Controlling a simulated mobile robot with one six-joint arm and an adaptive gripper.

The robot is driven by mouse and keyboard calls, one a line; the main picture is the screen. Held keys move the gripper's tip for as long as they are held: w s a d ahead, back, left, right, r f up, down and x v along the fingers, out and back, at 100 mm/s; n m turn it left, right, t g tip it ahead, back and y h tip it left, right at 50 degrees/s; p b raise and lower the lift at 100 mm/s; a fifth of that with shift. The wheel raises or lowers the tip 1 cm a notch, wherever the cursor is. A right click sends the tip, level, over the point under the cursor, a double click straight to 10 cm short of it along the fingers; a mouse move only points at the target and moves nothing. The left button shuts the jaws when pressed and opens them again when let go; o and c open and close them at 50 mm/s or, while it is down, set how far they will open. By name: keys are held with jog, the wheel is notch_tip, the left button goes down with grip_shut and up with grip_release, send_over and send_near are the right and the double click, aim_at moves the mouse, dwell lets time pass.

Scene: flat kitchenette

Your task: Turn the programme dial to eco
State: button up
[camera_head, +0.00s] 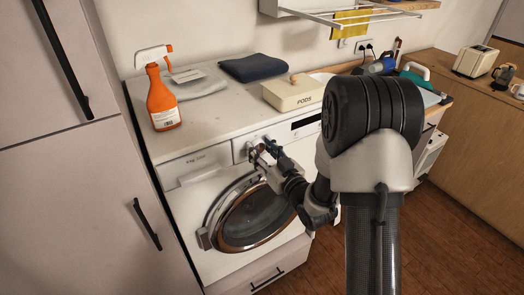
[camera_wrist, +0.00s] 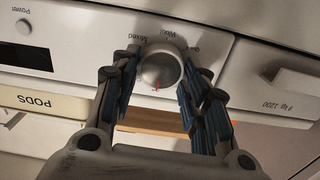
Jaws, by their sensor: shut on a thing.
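The washing machine (camera_head: 205,170) stands under the white worktop, its round door shut. In the wrist view, which is upside down, the silvery programme dial (camera_wrist: 161,66) sits on the white panel. Its red mark (camera_wrist: 157,87) points toward the bottom of that picture. The printed words Mixed (camera_wrist: 124,37) and Wool (camera_wrist: 161,35) show beside it; other labels are hidden or too small to read, and I cannot make out eco. My gripper (camera_wrist: 160,73) is shut on the dial, one finger on each side. In the head view my gripper (camera_head: 263,150) reaches the panel and largely hides the dial.
The Power button (camera_wrist: 23,26) and dark display (camera_wrist: 25,52) lie along the panel, with the detergent drawer (camera_wrist: 285,90) on the other side. A PODS box (camera_head: 293,93), spray bottle (camera_head: 162,100) and dark folded cloth (camera_head: 254,67) stand on the worktop above.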

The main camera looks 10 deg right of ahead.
jog(key=m+b, duration=0.1)
jog(key=m, duration=0.3)
jog(key=shift+d, duration=0.1)
jog(key=m, duration=0.4)
jog(key=shift+m, duration=0.4)
jog(key=m, duration=0.4)
jog(key=shift+w+d+f+m, duration=0.1)
jog(key=shift+m, duration=0.2)
jog(key=shift+f+m+p, duration=0.1)
jog(key=shift+m+p, duration=0.3)
jog(key=shift+m, duration=1.5)
jog(key=o, duration=1)
